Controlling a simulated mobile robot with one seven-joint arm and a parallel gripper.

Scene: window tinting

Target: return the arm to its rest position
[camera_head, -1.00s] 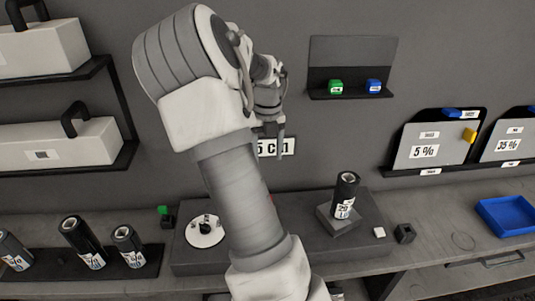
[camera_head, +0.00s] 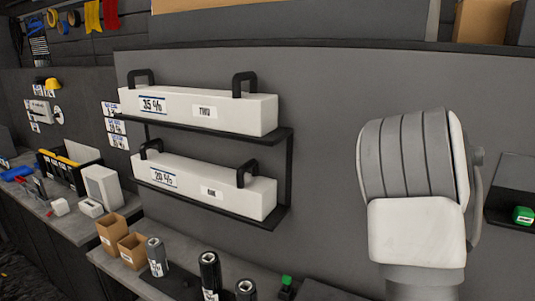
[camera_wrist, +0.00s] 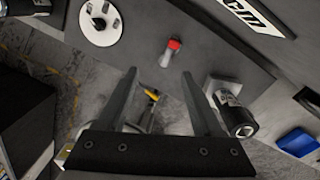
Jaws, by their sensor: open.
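My gripper (camera_wrist: 158,76) is open, its two fingers well apart in the wrist view, with nothing between the tips. It points down over the bench edge and the floor. My gripper is out of the head view, where only a thick grey and white part of my arm shows at the right. A small red-topped piece (camera_wrist: 172,45) lies on the dark bench beyond the fingertips. A black labelled roll (camera_wrist: 238,118) is beside the right finger, apart from it as far as I can tell.
A white disc (camera_wrist: 88,30) and a blue tray (camera_wrist: 298,142) show in the wrist view. In the head view, long white boxes (camera_head: 258,113) sit on two wall shelves. Black rolls (camera_head: 209,272) and brown boxes (camera_head: 111,232) stand below. A green piece (camera_head: 523,215) is at far right.

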